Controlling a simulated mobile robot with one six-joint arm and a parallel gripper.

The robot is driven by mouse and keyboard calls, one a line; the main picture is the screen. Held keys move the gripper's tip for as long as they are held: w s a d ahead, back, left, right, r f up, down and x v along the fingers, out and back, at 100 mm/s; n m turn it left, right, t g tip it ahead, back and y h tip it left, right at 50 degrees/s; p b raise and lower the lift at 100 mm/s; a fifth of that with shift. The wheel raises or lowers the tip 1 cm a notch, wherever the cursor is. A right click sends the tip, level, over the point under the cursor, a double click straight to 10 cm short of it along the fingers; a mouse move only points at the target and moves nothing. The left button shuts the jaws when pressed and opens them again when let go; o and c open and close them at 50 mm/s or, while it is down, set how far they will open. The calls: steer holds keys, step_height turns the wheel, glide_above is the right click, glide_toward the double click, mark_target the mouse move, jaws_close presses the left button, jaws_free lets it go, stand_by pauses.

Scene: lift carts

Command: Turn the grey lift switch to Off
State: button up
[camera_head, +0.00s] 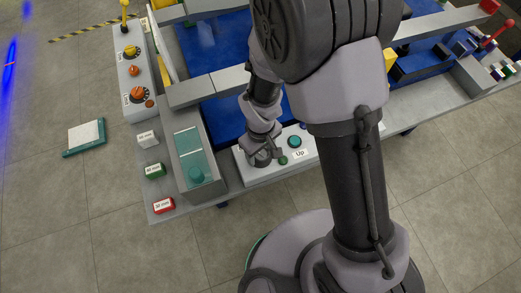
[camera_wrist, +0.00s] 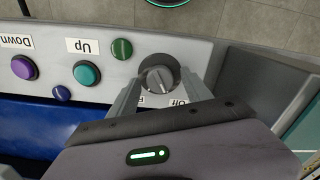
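The grey lift switch (camera_wrist: 159,76) is a round dark dial with a lighter grey grip bar, on the light grey control panel (camera_wrist: 205,52). An "Off" label (camera_wrist: 180,102) shows beside the right finger, and another label to its left is mostly hidden by the left finger. My gripper (camera_wrist: 160,82) is open in the wrist view, with one finger on each side of the switch's lower part. I cannot tell whether the fingers touch it. In the head view, my gripper (camera_head: 264,158) is low over the panel's left end and hides the switch.
A teal "Up" button (camera_wrist: 87,73), a green button (camera_wrist: 121,49), a blue button (camera_wrist: 61,93) and a purple "Down" button (camera_wrist: 24,67) sit left of the switch.

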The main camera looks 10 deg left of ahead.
mark_target(261, 153)
steer(key=shift+r, duration=0.1)
step_height(261, 153, up, 17)
steer(key=p, duration=0.7)
steer(key=shift+r, duration=0.1)
steer(key=s+d+r+m+t+y+b, duration=0.1)
steer(key=s+d+r+m+t+b, duration=0.1)
steer(key=d+r+m, duration=0.5)
steer(key=s+d+r+m+t+y+b, duration=0.1)
steer(key=s+d+r+m+t+b, duration=0.1)
steer(key=s+d+r+m, duration=0.3)
steer(key=d+r+m+t, duration=0.1)
steer(key=d+r+m, duration=0.1)
steer(key=d+r, duration=0.2)
steer(key=shift+d+r+m+t, duration=0.15)
steer(key=shift+r+m+t, duration=0.2)
steer(key=shift+r, duration=0.5)
steer(key=shift+s, duration=0.15)
